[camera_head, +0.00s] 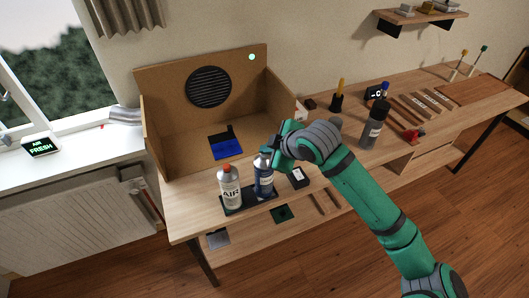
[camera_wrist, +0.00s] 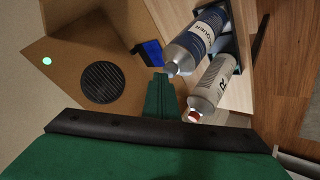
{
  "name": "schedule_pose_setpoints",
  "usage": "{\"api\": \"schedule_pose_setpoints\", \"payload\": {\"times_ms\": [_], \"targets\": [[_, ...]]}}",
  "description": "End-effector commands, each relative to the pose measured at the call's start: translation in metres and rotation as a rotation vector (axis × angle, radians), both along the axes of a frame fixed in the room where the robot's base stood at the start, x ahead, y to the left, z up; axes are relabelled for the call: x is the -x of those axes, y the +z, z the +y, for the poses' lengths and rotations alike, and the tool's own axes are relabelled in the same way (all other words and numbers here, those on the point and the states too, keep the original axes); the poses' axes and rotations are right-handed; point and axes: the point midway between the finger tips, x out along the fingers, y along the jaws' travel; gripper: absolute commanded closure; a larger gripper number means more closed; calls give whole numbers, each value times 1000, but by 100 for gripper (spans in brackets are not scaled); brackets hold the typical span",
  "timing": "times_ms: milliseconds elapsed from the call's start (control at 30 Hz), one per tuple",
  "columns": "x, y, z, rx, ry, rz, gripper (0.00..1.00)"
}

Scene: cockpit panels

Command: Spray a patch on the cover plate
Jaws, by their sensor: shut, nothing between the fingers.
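A flat plate (camera_head: 226,147), likely the cover plate, lies on the floor of the cardboard booth, part bright blue and part black. It also shows in the wrist view (camera_wrist: 151,54). A blue-and-white labelled can (camera_head: 263,177) stands upright in front of the booth, beside a white can marked AIR (camera_head: 230,188) with a red top. In the wrist view the blue can (camera_wrist: 198,40) and the white can (camera_wrist: 213,84) lie just right of my fingers. My gripper (camera_wrist: 161,88) is shut and empty, close to the blue can's top; contact cannot be told.
The booth (camera_head: 155,130) has side walls and a round black vent (camera_head: 209,87) with a green light. Both cans stand in a dark holder (camera_head: 247,203) at the bench's front edge. A dark can (camera_head: 374,127) and several tools stand farther right. An AIR FRESH display (camera_head: 41,146) sits on the sill.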

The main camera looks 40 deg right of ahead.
Motion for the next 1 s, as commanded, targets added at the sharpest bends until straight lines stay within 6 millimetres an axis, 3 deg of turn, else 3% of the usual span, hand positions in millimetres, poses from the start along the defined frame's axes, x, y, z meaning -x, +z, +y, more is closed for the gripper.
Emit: {"api": "schedule_pose_setpoints", "payload": {"times_ms": [467,1000], "targets": [[0,8,0,0,1,-1,100],[0,52,0,2,1,-1,100]]}}
